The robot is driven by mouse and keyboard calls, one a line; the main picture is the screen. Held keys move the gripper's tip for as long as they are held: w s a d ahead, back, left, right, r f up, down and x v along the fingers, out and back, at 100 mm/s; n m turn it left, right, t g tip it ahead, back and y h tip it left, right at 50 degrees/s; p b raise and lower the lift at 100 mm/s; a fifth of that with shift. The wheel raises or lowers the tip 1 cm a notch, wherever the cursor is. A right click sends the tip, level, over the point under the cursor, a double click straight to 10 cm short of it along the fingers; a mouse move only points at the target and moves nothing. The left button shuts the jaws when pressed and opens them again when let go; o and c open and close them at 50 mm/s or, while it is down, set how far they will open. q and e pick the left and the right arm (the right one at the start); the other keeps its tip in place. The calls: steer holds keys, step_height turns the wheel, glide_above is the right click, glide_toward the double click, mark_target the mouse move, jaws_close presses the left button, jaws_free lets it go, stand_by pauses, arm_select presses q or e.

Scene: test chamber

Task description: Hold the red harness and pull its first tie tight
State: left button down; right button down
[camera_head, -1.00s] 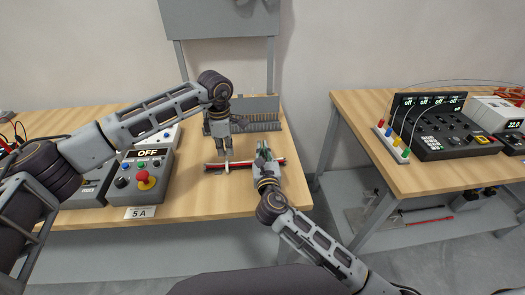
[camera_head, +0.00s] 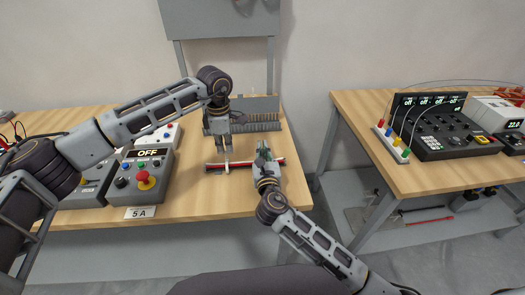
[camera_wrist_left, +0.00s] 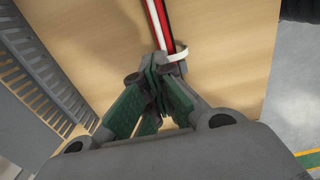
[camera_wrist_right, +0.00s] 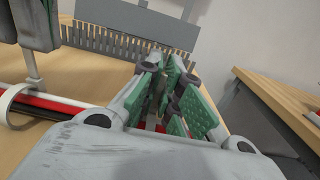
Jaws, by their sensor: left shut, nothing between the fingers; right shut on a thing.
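The red harness (camera_head: 243,164), a bundle of red, black and white wires, lies crosswise on the workbench. It also shows in the left wrist view (camera_wrist_left: 167,22) and the right wrist view (camera_wrist_right: 62,103). A white tie (camera_wrist_left: 177,53) loops around it. In the right wrist view, the tie's tail (camera_wrist_right: 32,66) stands upright below my left gripper. My left gripper (camera_head: 226,153) points down over the tie, its fingers shut; its tips are close to the tie, and I see nothing clearly between them. My right gripper (camera_head: 263,156) is shut on the harness near its right end, partly hiding it.
A grey comb-like rack (camera_head: 262,115) stands behind the harness. A control box (camera_head: 143,178) with a red button and an OFF display is at the left. A second bench (camera_head: 375,165) with instruments stands to the right, across a gap.

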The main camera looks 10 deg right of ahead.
arm_select(q)
steer(key=shift+r, duration=0.5)
stand_by(0.5)
steer(key=c, duration=2.2)
jaws_free()
steer(key=o, duration=0.5)
steer(key=shift+r, duration=0.15)
steer(key=shift+r, duration=2.85)
arm_select(e)
steer(key=c, duration=1.5)
jaws_free()
steer(key=shift+c, duration=0.2)
